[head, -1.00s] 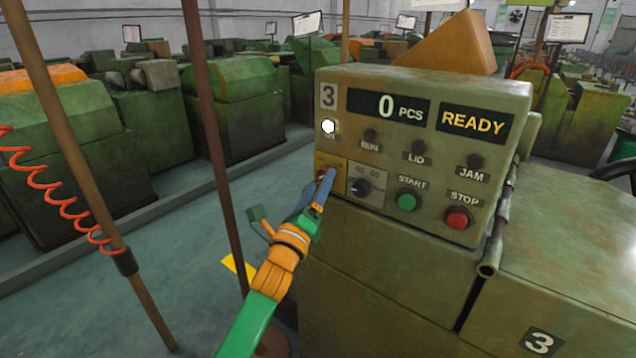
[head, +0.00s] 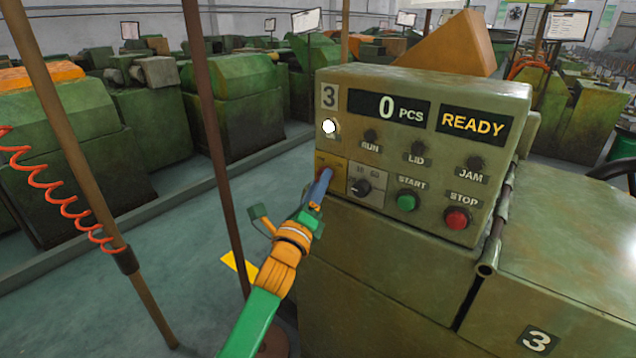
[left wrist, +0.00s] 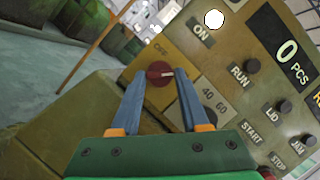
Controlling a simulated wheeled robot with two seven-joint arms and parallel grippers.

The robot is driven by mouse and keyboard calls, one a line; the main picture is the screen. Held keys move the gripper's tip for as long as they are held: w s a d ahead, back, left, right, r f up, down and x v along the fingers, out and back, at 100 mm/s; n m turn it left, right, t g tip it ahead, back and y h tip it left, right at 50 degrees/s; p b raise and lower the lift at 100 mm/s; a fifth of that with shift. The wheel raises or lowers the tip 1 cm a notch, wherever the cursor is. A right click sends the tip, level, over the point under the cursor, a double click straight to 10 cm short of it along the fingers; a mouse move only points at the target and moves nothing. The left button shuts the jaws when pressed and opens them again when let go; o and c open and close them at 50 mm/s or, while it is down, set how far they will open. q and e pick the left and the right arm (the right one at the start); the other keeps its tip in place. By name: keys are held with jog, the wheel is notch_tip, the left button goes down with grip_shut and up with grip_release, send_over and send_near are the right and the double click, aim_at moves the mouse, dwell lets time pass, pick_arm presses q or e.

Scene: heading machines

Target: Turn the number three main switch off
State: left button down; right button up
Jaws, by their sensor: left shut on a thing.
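The number three machine's panel (head: 425,150) faces me, with a "3" label at its upper left. The main switch is a red round knob (left wrist: 159,73) on a yellow plate (head: 341,181), with "OFF" printed at its upper left in the left wrist view. My left gripper (head: 323,178) is shut on the red knob, with one blue finger on each side of it in the left wrist view. In the head view the fingers mostly hide the knob. The white lamp (head: 329,126) above "ON" is lit. My right gripper is not in view.
A dial (head: 360,187) sits just right of the switch, close to my fingers. The green START button (head: 407,201) and red STOP button (head: 457,217) are farther right. The display reads "READY" (head: 473,122). A brown pole (head: 212,130) stands left of my arm.

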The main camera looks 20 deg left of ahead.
pick_arm(q)
jog(key=n+g+p, duration=0.1)
jog(key=n+p, duration=0.3)
jog(key=p, duration=0.1)
jog(key=r+n+g+p, duration=0.1)
jog(key=n+g+p, duration=0.1)
jog(key=n+p, duration=0.2)
jog(key=n+g+y+p, duration=0.1)
jog(key=n+p, duration=0.4)
jog(key=p, duration=0.1)
jog(key=shift+r+g+p, duration=0.3)
jog(key=shift+r+p, duration=0.05)
jog(key=shift+r, duration=0.05)
jog(key=shift+n+g+p, duration=0.4)
jog(key=shift+n+p, duration=0.4)
jog(key=shift+p, duration=0.05)
jog(key=shift+f+n+g+h+p, duration=0.2)
jog(key=shift+n+g+h+p, duration=0.1)
jog(key=shift+n+h+p, duration=0.3)
jog(key=shift+c, duration=2)
grip_release()
jog(key=shift+a, duration=0.1)
jog(key=shift+s, duration=0.1)
